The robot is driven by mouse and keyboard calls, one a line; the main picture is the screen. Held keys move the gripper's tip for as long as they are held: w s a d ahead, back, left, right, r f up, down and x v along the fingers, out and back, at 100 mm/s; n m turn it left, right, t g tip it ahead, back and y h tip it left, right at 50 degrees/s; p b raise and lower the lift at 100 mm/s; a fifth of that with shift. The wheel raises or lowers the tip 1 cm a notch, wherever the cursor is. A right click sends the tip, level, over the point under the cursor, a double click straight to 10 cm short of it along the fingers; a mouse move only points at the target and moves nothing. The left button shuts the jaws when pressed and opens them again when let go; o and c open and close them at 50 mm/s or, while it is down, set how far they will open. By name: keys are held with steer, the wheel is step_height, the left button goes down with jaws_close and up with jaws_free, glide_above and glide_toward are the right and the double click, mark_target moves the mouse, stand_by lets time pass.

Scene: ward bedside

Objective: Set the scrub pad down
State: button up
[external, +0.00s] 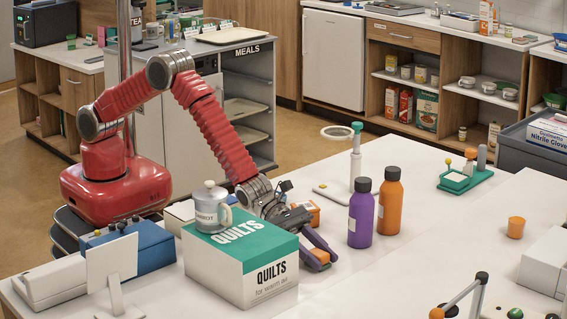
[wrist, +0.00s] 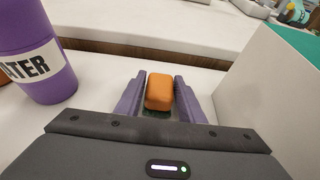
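The scrub pad (wrist: 159,92) is a small orange block with a dark green underside, between the purple fingers of my gripper (wrist: 160,97) in the wrist view. The fingers look closed on its two sides. In the external view my gripper (external: 318,259) points down beside the right side of the QUILTS box (external: 240,275), with the orange pad (external: 320,256) at its tips. The pad is close to the white table (external: 365,285). I cannot tell whether it touches the surface.
A purple bottle (external: 361,215) and an orange bottle (external: 390,203) stand to the right of my gripper. A lidded mug (external: 212,212) stands on the QUILTS box. An orange item (external: 309,211) lies behind my gripper.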

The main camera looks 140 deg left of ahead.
steer(key=o, duration=0.4)
steer(key=shift+o, duration=0.2)
steer(key=shift+s, duration=0.1)
steer(key=v, duration=1.3)
steer(key=shift+s+r, duration=0.1)
steer(key=shift+s, duration=0.15)
